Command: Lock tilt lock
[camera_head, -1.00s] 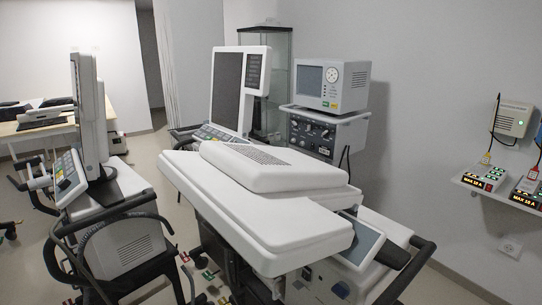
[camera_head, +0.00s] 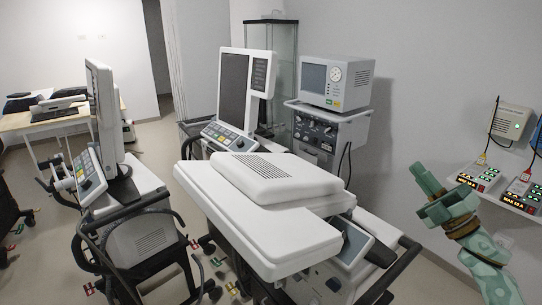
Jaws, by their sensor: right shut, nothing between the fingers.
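A white ventilator cart stands in the middle, with a broad white top (camera_head: 250,215) and a raised white cover with a grille (camera_head: 275,174). An upright screen (camera_head: 234,85) stands behind it, above a sloped button panel (camera_head: 228,136). I cannot make out a tilt lock on any of the machines. My right gripper (camera_head: 423,178), green, is at the right, up in front of the wall. It is shut and empty, its fingers pointing up and left, and looks apart from the cart. My left gripper is not in view.
Another ventilator (camera_head: 99,125) stands at left, side-on. A monitor (camera_head: 336,82) sits on a unit behind the centre cart. A black handle rail (camera_head: 397,268) edges the cart's right side. Lit boxes (camera_head: 479,176) sit on a wall shelf at right. A table (camera_head: 45,117) stands far left.

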